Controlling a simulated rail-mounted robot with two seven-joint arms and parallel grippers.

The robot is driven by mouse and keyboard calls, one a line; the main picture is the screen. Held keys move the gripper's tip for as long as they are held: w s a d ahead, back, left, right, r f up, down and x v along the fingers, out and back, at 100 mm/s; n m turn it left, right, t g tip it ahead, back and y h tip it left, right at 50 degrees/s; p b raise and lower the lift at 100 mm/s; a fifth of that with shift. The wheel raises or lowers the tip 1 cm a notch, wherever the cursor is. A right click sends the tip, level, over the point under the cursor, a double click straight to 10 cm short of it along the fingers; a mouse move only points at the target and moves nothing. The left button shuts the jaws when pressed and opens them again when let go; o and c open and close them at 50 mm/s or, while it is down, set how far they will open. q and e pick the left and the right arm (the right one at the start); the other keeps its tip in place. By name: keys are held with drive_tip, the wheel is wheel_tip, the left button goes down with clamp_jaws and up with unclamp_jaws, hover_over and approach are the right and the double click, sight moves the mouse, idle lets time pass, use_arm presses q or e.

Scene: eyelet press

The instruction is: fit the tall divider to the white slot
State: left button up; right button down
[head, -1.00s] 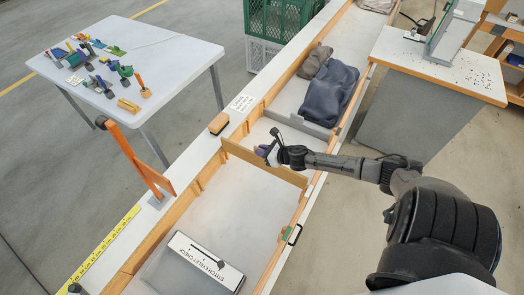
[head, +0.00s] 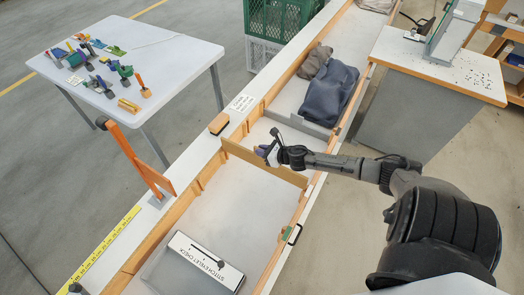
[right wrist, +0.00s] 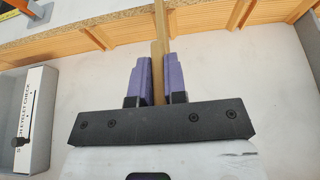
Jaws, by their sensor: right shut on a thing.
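The tall divider is a thin wooden board (head: 240,155) standing on edge across the long trough, from the left wall to near the right wall. My right gripper (head: 268,153) is shut on its top edge, right of its middle. In the right wrist view, the purple fingers (right wrist: 159,82) close on both sides of the board (right wrist: 160,35), whose far end reaches the slotted wooden wall (right wrist: 105,32). I cannot make out a white slot, nor whether the board is seated. My left gripper is out of view.
A box marked "STITCH/EYELET CHECK" (head: 205,262) lies in the near trough section. A low grey divider (head: 300,125) and dark cloth bundle (head: 328,95) lie beyond the board. An orange stand (head: 140,160) and a brush-like block (head: 219,124) are on the left ledge.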

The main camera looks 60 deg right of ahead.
sight(262, 168)
drive_tip(key=shift+f+b, duration=0.3)
drive_tip(key=shift+f, duration=0.05)
idle(0.3)
idle(1.6)
drive_tip(key=shift+f+b, duration=4.05)
drive_tip(key=shift+f, duration=0.65)
idle(0.4)
drive_tip(key=c, duration=1.1)
unclamp_jaws()
drive_tip(key=shift+r, duration=0.1)
